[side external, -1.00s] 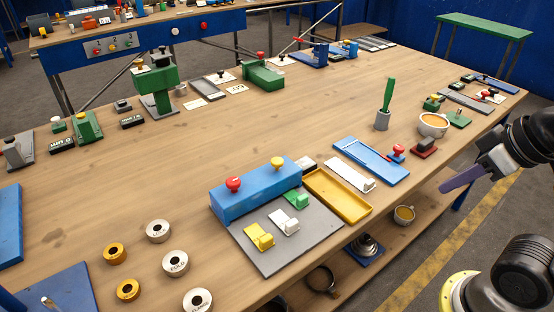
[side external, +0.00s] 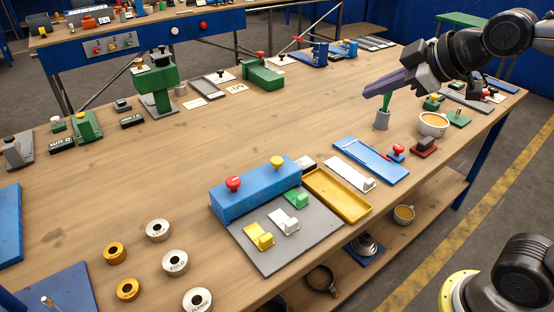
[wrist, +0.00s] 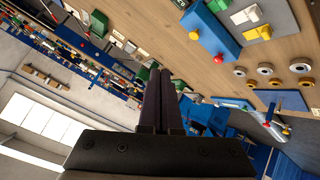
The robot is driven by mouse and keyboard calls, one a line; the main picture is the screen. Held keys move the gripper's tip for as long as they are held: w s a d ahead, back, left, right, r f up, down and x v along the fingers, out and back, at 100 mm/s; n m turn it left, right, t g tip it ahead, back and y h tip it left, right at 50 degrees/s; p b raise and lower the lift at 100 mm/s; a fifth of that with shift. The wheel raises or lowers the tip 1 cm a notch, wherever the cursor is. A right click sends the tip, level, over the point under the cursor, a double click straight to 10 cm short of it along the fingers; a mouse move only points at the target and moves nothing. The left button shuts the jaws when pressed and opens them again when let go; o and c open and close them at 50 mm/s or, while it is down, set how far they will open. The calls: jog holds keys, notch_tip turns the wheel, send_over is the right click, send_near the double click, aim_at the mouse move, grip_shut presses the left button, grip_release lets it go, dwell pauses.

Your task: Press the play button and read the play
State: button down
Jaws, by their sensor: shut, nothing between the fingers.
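A blue box (side external: 256,190) stands at the front of the wooden table, with a red knob (side external: 233,184) and a yellow knob (side external: 277,162) on top. A grey plate (side external: 275,259) lies in front of it, carrying a yellow (side external: 259,236), a white (side external: 284,222) and a green piece (side external: 297,199). I cannot tell which button is the play button. My gripper (side external: 368,91) is shut and empty, raised above the table's right part. The shut fingers (wrist: 160,75) show in the wrist view, with the blue box (wrist: 208,30) and red knob (wrist: 218,59) beyond, at upper right.
A yellow tray (side external: 338,196) and a blue tray (side external: 370,160) lie right of the box. A grey cup (side external: 382,121) with a green stick is below my gripper, partly covered in the picture. Several metal rings lie at front left. The table's middle is clear.

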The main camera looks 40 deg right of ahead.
jog(key=w+a+f+n, duration=0.2)
jog(key=w+a+n, duration=0.15)
jog(key=w, duration=0.85)
jog(key=g+y, duration=0.1)
send_over(281, 161)
notch_tip(281, 161, down, 8)
jog(key=f, duration=0.1)
jog(key=shift+r+n, duration=0.25)
jog(key=shift+n, duration=0.2)
jog(key=shift+f, duration=0.1)
jog(key=shift+f, duration=4.3)
jog(key=shift+f, duration=0.1)
jog(key=shift+f, duration=0.3)
